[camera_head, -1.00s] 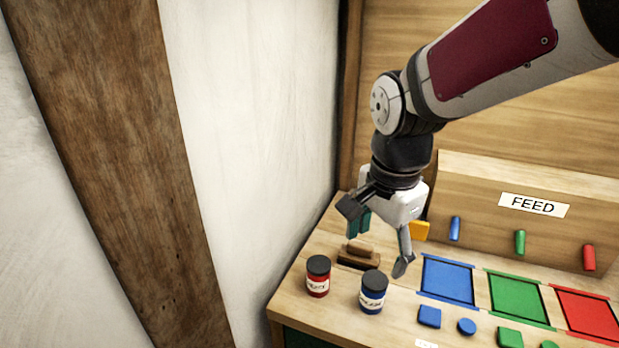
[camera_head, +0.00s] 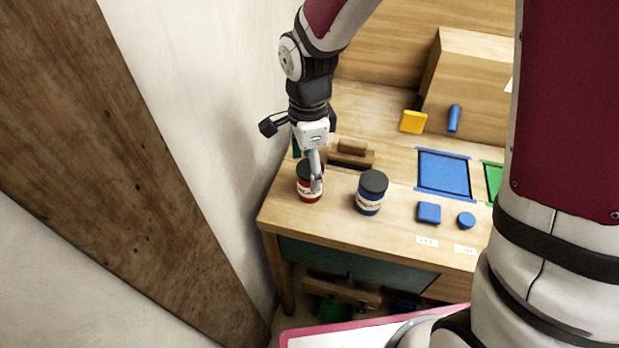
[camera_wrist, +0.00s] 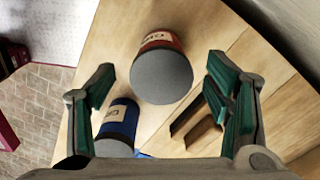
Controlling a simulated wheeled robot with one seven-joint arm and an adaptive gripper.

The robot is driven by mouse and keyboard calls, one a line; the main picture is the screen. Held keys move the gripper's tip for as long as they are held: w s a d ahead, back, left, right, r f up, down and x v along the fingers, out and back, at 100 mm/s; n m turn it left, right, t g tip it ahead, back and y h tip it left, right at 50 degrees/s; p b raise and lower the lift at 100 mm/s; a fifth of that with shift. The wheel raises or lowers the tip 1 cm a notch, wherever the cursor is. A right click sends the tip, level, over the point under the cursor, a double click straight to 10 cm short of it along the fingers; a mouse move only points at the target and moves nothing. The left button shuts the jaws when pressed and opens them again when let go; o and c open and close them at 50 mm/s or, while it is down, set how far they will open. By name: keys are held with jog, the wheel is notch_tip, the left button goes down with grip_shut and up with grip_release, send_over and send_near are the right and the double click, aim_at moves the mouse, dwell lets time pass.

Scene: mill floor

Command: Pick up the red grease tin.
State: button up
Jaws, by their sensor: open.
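The red grease tin (camera_head: 309,190) with a dark lid stands upright near the left end of the bench, partly hidden behind a finger of my gripper (camera_head: 306,170). In the wrist view the red tin (camera_wrist: 160,70) shows lid-on, ahead of and between the spread fingers of my open gripper (camera_wrist: 165,85). The jaws are empty, and I see no finger closed on the tin. A blue tin (camera_head: 370,195) with a dark lid stands just to its right; in the wrist view it lies by the left finger (camera_wrist: 120,122).
A brown wooden block with a handle (camera_head: 351,155) lies just behind the tins. A blue square block (camera_head: 429,213), a blue round piece (camera_head: 466,220) and a blue-framed panel (camera_head: 443,174) lie to the right. A pale wall (camera_head: 215,100) stands close on the left.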

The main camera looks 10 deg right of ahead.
jog(key=shift+w+d+f, duration=0.1)
jog(key=shift+f, duration=1.3)
jog(key=shift+d+f, duration=0.1)
jog(key=shift+f, duration=1.25)
jog(key=c, duration=1.5)
